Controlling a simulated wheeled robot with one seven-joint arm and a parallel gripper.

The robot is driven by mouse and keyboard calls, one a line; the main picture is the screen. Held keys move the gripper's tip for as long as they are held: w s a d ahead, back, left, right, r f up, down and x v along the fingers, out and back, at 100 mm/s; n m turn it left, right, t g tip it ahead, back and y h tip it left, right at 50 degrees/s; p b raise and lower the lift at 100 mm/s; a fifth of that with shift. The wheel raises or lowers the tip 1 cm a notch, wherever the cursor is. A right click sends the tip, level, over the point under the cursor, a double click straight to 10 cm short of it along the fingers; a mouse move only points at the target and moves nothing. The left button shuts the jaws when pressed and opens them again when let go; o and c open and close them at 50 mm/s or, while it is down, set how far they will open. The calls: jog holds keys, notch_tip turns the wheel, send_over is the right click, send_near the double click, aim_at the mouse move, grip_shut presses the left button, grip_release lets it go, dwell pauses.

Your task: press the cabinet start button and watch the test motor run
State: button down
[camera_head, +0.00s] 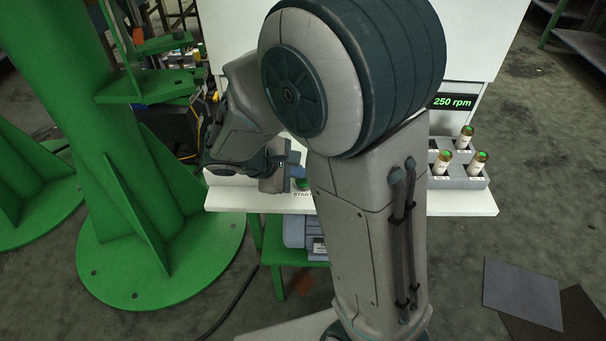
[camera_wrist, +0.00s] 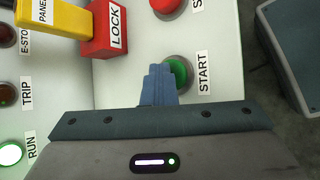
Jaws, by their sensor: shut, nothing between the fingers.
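The green START button (camera_wrist: 180,72) sits in a dark ring on the cabinet's white panel, beside its START label; it also shows in the head view (camera_head: 303,184), partly hidden by my arm. My gripper (camera_wrist: 158,72) is shut and empty, its blue fingertips over the button's left edge in the wrist view. I cannot tell whether they touch it. The RUN lamp (camera_wrist: 10,154) glows bright green. The display (camera_head: 455,102) reads 250 rpm. A grey-blue motor (camera_head: 295,231) on a green stand shows below the shelf, partly hidden by my arm; its turning cannot be seen.
A red button (camera_wrist: 168,5), a red LOCK block (camera_wrist: 106,32) and a yellow PANEL piece (camera_wrist: 58,18) are close by. The TRIP lamp (camera_wrist: 7,93) is dark. Green-topped cylinders (camera_head: 467,137) stand in a grey holder at right. A green column (camera_head: 75,110) rises at left.

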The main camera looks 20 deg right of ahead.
aim_at(299, 181)
jog(key=shift+r+p, duration=0.7)
jog(key=shift+r, duration=0.35)
notch_tip(299, 181, up, 5)
jog(key=p, duration=0.4)
dwell(0.4)
jog(key=s+r+m+y+p, duration=0.4)
jog(key=s+r+m+p, duration=0.2)
jog(key=r, duration=0.4)
jog(key=s+d+r+m+y+p, duration=0.1)
jog(key=s+r+m+y+p, duration=0.3)
jog(key=r, duration=0.6)
jog(key=s+m+p, duration=0.2)
jog(key=s+p, duration=0.1)
jog(key=p, duration=0.1)
jog(key=shift+s+r+m+y+p, duration=0.2)
jog(key=shift+s+m+y+p, duration=0.1)
jog(key=shift+m+y, duration=0.1)
dwell(3.1)
